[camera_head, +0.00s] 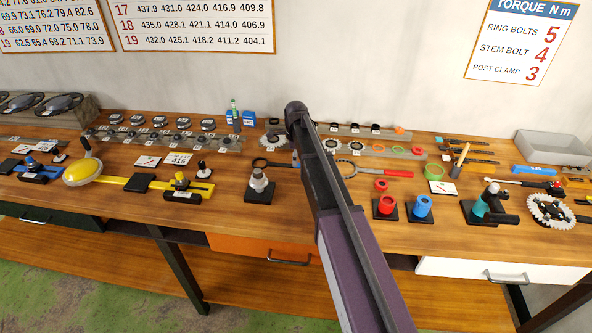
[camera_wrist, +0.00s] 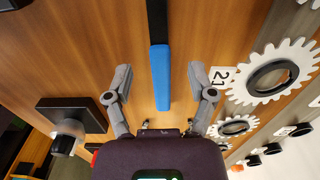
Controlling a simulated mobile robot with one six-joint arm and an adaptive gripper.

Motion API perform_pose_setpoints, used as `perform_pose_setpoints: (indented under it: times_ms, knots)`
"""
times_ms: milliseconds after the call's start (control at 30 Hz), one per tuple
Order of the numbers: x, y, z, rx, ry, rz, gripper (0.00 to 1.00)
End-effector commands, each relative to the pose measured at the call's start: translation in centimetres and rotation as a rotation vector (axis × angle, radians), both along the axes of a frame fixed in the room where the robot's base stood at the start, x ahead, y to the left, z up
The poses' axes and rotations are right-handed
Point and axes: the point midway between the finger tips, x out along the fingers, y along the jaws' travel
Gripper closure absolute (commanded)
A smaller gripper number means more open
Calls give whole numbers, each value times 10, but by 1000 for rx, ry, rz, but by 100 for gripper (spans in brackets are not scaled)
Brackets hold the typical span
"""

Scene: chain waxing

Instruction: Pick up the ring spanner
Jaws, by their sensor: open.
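A tool with a blue handle (camera_wrist: 161,78) and a black shaft (camera_wrist: 157,20) lies on the bench in the wrist view; it looks like the ring spanner. In the head view its black ring (camera_head: 260,163) lies left of my arm, and my arm hides part of the handle end. My gripper (camera_wrist: 160,75) is open, with one finger on each side of the blue handle. Nothing is between the fingers except the handle below; I cannot tell the height gap. The spanner's ring end is outside the wrist view.
A post on a black base (camera_head: 259,190) stands in front of the spanner. White gears (camera_wrist: 272,72) lie behind it.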

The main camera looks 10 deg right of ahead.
Motion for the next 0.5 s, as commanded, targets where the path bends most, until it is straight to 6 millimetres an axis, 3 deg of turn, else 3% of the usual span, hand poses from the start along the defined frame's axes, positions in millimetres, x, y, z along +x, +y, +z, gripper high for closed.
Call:
perform_pose_setpoints:
  times_ms: [200,500]
  knots:
    - [0,0,-19,0,0,-1,29]
    - [0,0,-25,0,0,-1,29]
